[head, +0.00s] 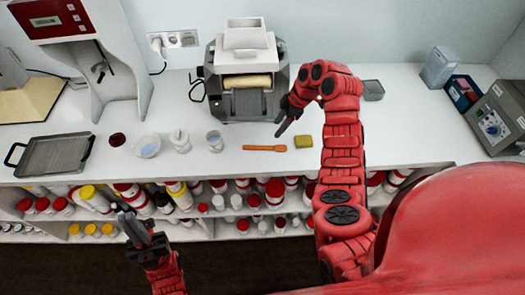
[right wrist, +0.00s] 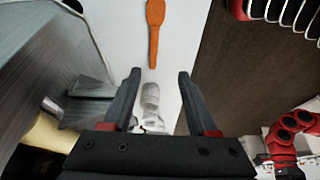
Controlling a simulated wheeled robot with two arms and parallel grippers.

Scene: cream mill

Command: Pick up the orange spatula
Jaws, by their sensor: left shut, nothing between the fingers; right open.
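The orange spatula (head: 265,148) lies flat on the white counter, near its front edge. In the right wrist view the spatula (right wrist: 154,30) is at the top, beyond the fingertips, its wider end furthest away. My right gripper (head: 284,125) is above the counter, just behind the spatula in the head view. Its fingers (right wrist: 158,74) are apart with nothing held, and the spatula is not between them. My left gripper (head: 132,222) is shut and empty, low in front of the shelves at the left, far from the spatula.
The grey mill (head: 247,105) stands behind the spatula, close to my right gripper. Cups and a bowl (head: 147,146) stand further left, beside a grey tray (head: 55,155). Shelves of jars are below.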

